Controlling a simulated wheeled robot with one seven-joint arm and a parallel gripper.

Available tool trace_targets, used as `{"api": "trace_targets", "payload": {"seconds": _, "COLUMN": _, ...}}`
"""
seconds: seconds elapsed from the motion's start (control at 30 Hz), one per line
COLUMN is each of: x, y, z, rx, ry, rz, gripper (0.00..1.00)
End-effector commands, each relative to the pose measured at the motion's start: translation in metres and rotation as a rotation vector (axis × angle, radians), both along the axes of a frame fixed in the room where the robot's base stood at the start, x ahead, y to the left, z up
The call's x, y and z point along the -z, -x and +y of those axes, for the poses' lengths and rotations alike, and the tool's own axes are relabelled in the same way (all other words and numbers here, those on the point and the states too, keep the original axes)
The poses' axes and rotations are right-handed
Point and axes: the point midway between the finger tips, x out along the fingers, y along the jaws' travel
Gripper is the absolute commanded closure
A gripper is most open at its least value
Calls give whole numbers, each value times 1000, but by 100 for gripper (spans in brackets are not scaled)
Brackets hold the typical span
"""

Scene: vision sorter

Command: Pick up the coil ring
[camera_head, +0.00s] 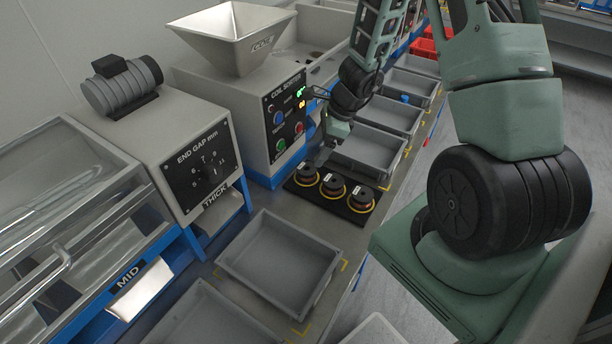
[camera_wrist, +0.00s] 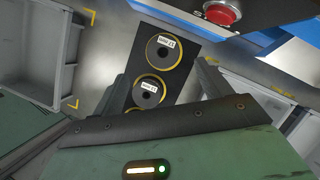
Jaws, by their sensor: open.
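I cannot tell which one is the coil ring; the labels are too small to read surely. My gripper (camera_head: 320,155) is open and empty above the far end of the mat. Its fingers (camera_wrist: 162,80) stand either side of the mat in the wrist view.
A machine with a hopper (camera_head: 235,35) and coloured buttons stands close behind the mat. An empty grey tray (camera_head: 275,260) lies in front and other trays (camera_head: 370,152) lie to the right. A red button (camera_wrist: 222,10) shows at the top of the wrist view.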

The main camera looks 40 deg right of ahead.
Motion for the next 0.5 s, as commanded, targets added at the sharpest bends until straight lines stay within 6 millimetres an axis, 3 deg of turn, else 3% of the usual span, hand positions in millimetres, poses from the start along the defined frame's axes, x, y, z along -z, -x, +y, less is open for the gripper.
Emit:
{"api": "trace_targets", "payload": {"seconds": 0.1, "x": 19, "y": -4, "z": 5, "rx": 1, "ry": -1, "rz": 1, "gripper": 23}}
{"api": "trace_targets", "payload": {"seconds": 0.33, "x": 32, "y": -8, "z": 10, "rx": -1, "ry": 0, "rz": 0, "gripper": 23}}
{"api": "trace_targets", "payload": {"seconds": 0.5, "x": 56, "y": -14, "z": 14, "rx": -1, "ry": -2, "rz": 2, "gripper": 23}}
